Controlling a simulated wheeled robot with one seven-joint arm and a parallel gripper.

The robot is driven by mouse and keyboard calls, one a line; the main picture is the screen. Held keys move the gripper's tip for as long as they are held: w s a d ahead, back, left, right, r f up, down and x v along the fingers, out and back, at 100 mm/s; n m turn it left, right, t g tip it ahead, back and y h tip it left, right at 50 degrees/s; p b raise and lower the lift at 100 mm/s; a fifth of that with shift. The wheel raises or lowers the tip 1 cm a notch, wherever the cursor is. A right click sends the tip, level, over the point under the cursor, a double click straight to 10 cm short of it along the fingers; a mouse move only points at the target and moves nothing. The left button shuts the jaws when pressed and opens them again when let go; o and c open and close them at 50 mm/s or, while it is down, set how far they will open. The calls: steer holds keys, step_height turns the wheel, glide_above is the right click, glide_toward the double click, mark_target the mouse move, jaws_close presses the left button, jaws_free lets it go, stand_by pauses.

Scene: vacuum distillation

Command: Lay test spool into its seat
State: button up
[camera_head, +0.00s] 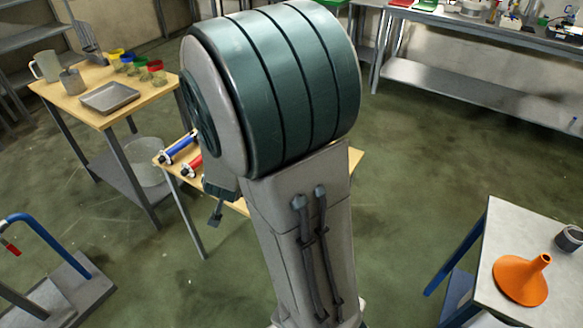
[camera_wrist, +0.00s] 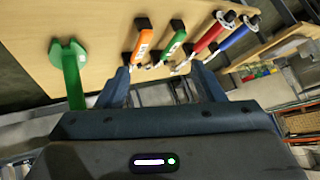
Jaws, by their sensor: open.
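In the wrist view a wooden tabletop (camera_wrist: 100,25) carries a row of coloured cylindrical pieces: orange with a white label (camera_wrist: 143,44), green (camera_wrist: 174,42), red (camera_wrist: 209,37) and blue (camera_wrist: 236,38). The red and blue ones have pale metal ends. I cannot tell which piece is the test spool, and no seat can be made out for certain. My gripper (camera_wrist: 164,80) is open, its dark blue fingers spread below the orange and green pieces, with nothing seen held between them. In the head view the blue piece (camera_head: 178,148) and red piece (camera_head: 191,164) show left of my arm.
A side table (camera_head: 145,95) with a metal tray (camera_head: 109,97) stands left. An orange funnel (camera_head: 520,280) is on the right table. Green floor lies between.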

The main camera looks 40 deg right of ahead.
steer(key=s+d+m+g+h, duration=0.2)
steer(key=s+d+m+h, duration=0.2)
steer(key=d+h, duration=0.7)
steer(key=shift+y, duration=0.4)
steer(key=shift+s+d+r+b+x, duration=0.1)
steer(key=shift+s+r+b+x, duration=0.1)
steer(key=shift+x, duration=2.2)
steer(key=shift+s+d+r+b+x, duration=0.1)
steer(key=shift+d+r+b+x, duration=0.05)
steer(key=shift+x, duration=2.3)
steer(key=shift+s+d+r+b+x, duration=0.1)
steer(key=shift+r+b+x, duration=0.1)
steer(key=shift+x, duration=2.2)
jaws_close()
steer(key=shift+r, duration=0.1)
